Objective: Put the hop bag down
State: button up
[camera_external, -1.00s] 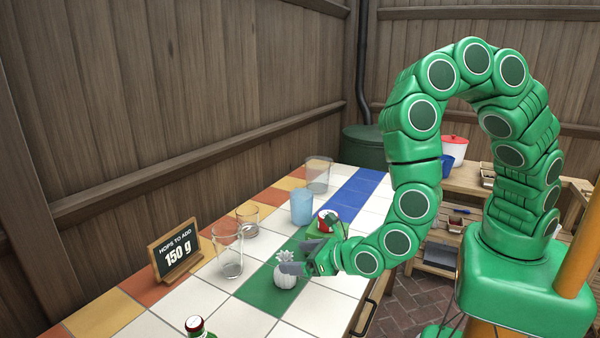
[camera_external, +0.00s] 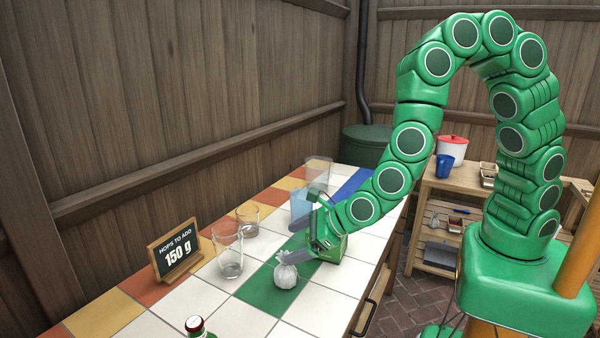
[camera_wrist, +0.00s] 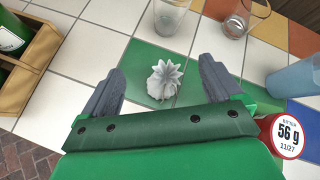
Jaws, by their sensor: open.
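The hop bag (camera_external: 286,274), a small pale pouch with a gathered, frilled top, rests upright on a dark green tile of the counter. In the wrist view the bag (camera_wrist: 163,79) lies beyond the open jaws, in line with the gap between the fingers. My gripper (camera_external: 293,240) is open and empty, behind and above the bag in the external view. In the wrist view the grey fingers of my gripper (camera_wrist: 161,66) are spread wide, with clear space between them and the bag.
A clear glass (camera_external: 229,252), a shorter glass (camera_external: 247,220) and a blue cup (camera_external: 300,203) stand nearby. A sign (camera_external: 175,250) reads "HOPS TO ADD 150 g". A wooden crate (camera_wrist: 30,62) holds green bottles.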

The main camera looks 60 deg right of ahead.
jog(key=s+d+r+n+g+y, duration=0.2)
jog(key=s+d+r+n+g, duration=0.4)
jog(key=s+d+r+n, duration=0.8)
jog(key=s+d+r+n+g+h, duration=0.1)
jog(key=s+d+n+g+h, duration=0.1)
jog(key=s+d+n, duration=0.5)
jog(key=s+d+r+n+g+h, duration=0.2)
jog(key=s+d+n+g, duration=0.2)
jog(key=s+d+n, duration=0.4)
jog(key=s+d, duration=0.4)
jog(key=shift+r+h, duration=0.25)
jog(key=shift+h, duration=0.05)
jog(key=shift+a, duration=0.1)
